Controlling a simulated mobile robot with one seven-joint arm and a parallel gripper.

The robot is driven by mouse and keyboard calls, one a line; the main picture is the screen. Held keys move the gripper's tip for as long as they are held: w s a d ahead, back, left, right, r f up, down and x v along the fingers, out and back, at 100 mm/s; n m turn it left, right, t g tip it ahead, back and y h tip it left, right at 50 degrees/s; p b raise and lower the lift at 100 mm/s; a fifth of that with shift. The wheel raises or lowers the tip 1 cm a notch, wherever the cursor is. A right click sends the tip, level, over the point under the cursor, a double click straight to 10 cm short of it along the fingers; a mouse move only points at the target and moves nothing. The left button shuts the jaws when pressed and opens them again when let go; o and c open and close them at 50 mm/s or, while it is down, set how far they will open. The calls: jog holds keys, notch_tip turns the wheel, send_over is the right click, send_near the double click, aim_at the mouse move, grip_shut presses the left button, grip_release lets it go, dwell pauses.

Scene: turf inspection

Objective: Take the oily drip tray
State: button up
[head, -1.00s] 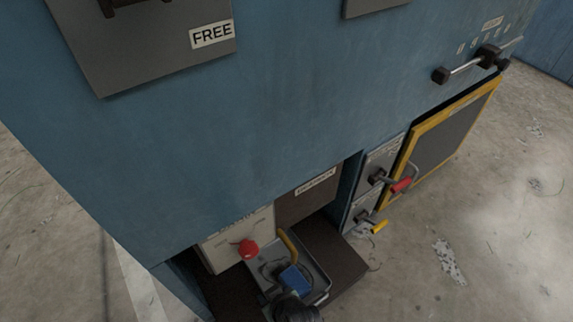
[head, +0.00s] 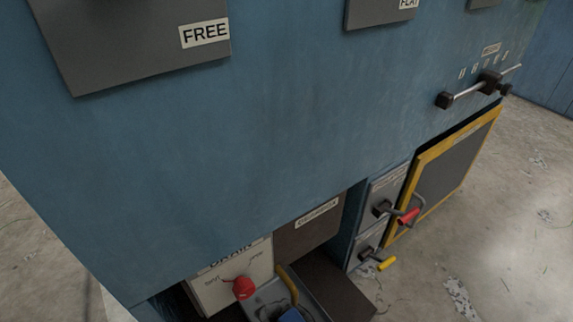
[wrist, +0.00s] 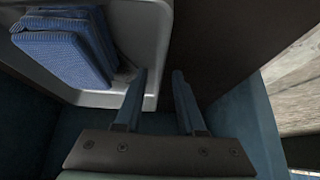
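The drip tray (head: 262,297) is grey and sits low in the recess at the bottom edge of the head view, mostly cut off. A yellow bar (head: 288,283) rises at it, and a blue block (head: 291,316) lies in it. In the wrist view the tray (wrist: 150,45) fills the upper left with blue ribbed pieces (wrist: 65,50) inside. My gripper (wrist: 157,85) is open, its two fingers apart on either side of the tray's near right wall. I cannot tell whether they touch it. My gripper does not show in the head view.
A drain panel with a red knob (head: 243,288) is left of the tray. A dark ledge (head: 335,290) lies right of it. Red (head: 409,216) and yellow (head: 387,264) handles stick out further right. The blue cabinet wall (head: 250,140) rises above. Floor at right is clear.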

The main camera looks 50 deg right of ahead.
grip_shut()
dwell(1.3)
